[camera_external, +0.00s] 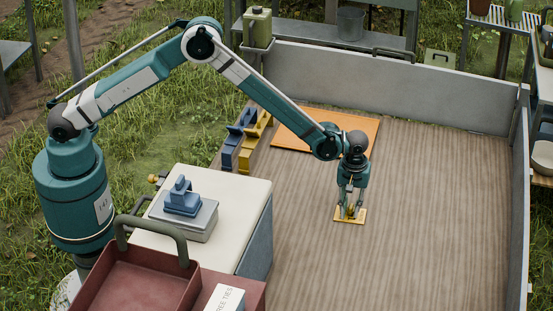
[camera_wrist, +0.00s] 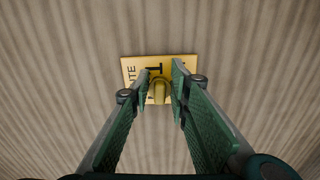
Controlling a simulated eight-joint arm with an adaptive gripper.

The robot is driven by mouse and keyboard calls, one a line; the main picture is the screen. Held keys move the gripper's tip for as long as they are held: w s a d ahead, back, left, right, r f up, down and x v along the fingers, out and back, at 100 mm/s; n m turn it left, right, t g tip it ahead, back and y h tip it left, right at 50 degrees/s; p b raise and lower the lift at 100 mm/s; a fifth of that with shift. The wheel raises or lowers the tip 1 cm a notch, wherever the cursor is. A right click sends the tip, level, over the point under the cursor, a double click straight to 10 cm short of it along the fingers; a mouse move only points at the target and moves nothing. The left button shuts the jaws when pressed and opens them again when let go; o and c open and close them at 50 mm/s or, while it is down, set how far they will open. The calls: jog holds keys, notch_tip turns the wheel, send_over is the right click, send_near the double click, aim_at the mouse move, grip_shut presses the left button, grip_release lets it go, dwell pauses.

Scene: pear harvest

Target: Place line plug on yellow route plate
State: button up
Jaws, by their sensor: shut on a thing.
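The yellow route plate (camera_external: 358,218) lies on the brown ribbed floor, right of centre in the external view. Its dark lettering and a "1" show in the wrist view (camera_wrist: 130,68). A small brass-yellow piece, seemingly the line plug (camera_wrist: 160,90), is between my fingers over the plate's middle. My gripper (camera_external: 350,208) points straight down and is shut on this plug; its green pads flank it in the wrist view (camera_wrist: 158,85). The plug's lower end is hidden, and I cannot tell whether it touches the plate.
An orange mat (camera_external: 295,135) lies behind the gripper. Blue (camera_external: 236,140) and yellow (camera_external: 253,140) blocks stand at the floor's left edge. A cream-topped box (camera_external: 245,193) carries a blue piece (camera_external: 182,200). A grey wall (camera_external: 400,88) closes the back; floor around the plate is clear.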

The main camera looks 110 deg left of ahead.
aim_at(350, 208)
jog(key=shift+f, duration=0.15)
jog(key=o, duration=0.7)
jog(key=shift+c, duration=0.2)
notch_tip(350, 208, up, 12)
jog(key=p, duration=0.1)
jog(key=shift+p, duration=0.35)
jog(key=shift+r, duration=0.25)
dwell(0.5)
